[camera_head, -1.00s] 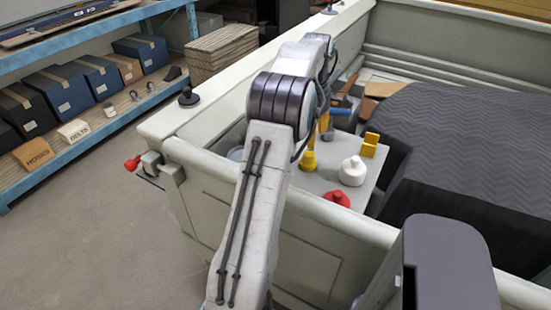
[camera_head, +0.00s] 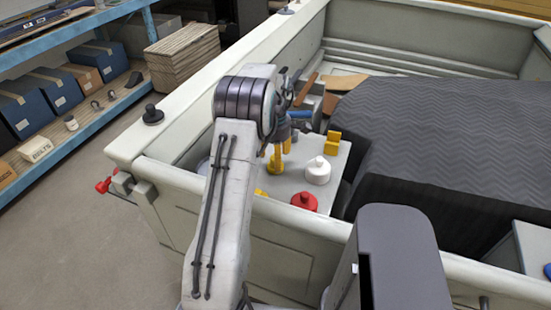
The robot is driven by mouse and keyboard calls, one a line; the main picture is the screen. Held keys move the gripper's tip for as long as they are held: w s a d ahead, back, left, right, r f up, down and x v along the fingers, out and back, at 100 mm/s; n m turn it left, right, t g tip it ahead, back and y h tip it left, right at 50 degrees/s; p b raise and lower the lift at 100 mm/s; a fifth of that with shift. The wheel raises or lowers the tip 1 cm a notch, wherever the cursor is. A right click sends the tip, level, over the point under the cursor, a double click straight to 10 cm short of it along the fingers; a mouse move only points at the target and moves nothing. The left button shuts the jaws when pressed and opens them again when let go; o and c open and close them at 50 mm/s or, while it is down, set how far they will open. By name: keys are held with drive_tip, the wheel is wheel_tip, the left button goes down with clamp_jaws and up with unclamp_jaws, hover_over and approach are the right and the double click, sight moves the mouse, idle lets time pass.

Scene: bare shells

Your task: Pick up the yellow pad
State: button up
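Several yellow things are on the grey surface (camera_head: 322,190) in the corner of the large pale bin. A yellow blocky piece (camera_head: 332,143) stands at its back right. A yellow piece with a wide base (camera_head: 275,163) is under my gripper. A small yellow bit (camera_head: 260,192) shows beside my arm, mostly hidden. I cannot tell for certain which is the pad. My gripper (camera_head: 287,147) points down over the surface, close to the wide-based piece. Its fingers are small and partly behind my arm, so contact and opening are unclear.
A white round-topped piece (camera_head: 317,171) and a red one (camera_head: 304,203) stand close by on the same surface. The bin's pale wall (camera_head: 290,220) rises in front. A dark ribbed cover (camera_head: 450,130) fills the right. Shelves with boxes (camera_head: 52,88) stand at the left.

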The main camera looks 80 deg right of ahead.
drive_tip(key=shift+f+p, duration=0.3)
drive_tip(key=shift+f, duration=0.3)
drive_tip(key=c, duration=1.2)
drive_tip(key=shift+o, duration=0.2)
wheel_tip(320, 180, up, 2)
drive_tip(key=shift+r, duration=0.1)
drive_tip(key=shift+d+r+b, duration=0.1)
drive_tip(key=shift+r+b, duration=0.25)
drive_tip(key=shift+b, duration=0.4)
drive_tip(key=shift+r+b, duration=1.6)
drive_tip(key=shift+r, duration=2)
